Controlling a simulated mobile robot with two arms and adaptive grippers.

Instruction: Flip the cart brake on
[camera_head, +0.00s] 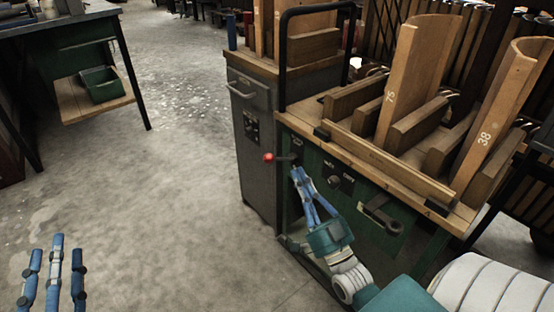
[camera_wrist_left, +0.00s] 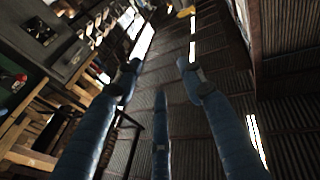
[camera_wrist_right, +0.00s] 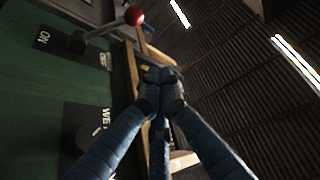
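The green cart (camera_head: 362,217) with a wooden top stands at centre right. Its brake lever ends in a red knob (camera_head: 269,157) that sticks out left from the upper front panel. In the right wrist view the red knob (camera_wrist_right: 134,15) is at the top, with an "ON" label (camera_wrist_right: 42,37) to its left. My right gripper (camera_head: 299,171) has its fingertips together and empty, just below and right of the knob, apart from it. My left gripper (camera_head: 55,248) is open and empty at the lower left, far from the cart; its fingers are spread in the left wrist view (camera_wrist_left: 158,70).
Curved wooden pieces marked 75 (camera_head: 405,75) and 38 (camera_head: 500,115) stand on the cart. A black handle frame (camera_head: 283,60) rises at its left end. A grey cabinet (camera_head: 250,130) stands behind. A workbench with a green bin (camera_head: 102,84) is at upper left. The floor between is clear.

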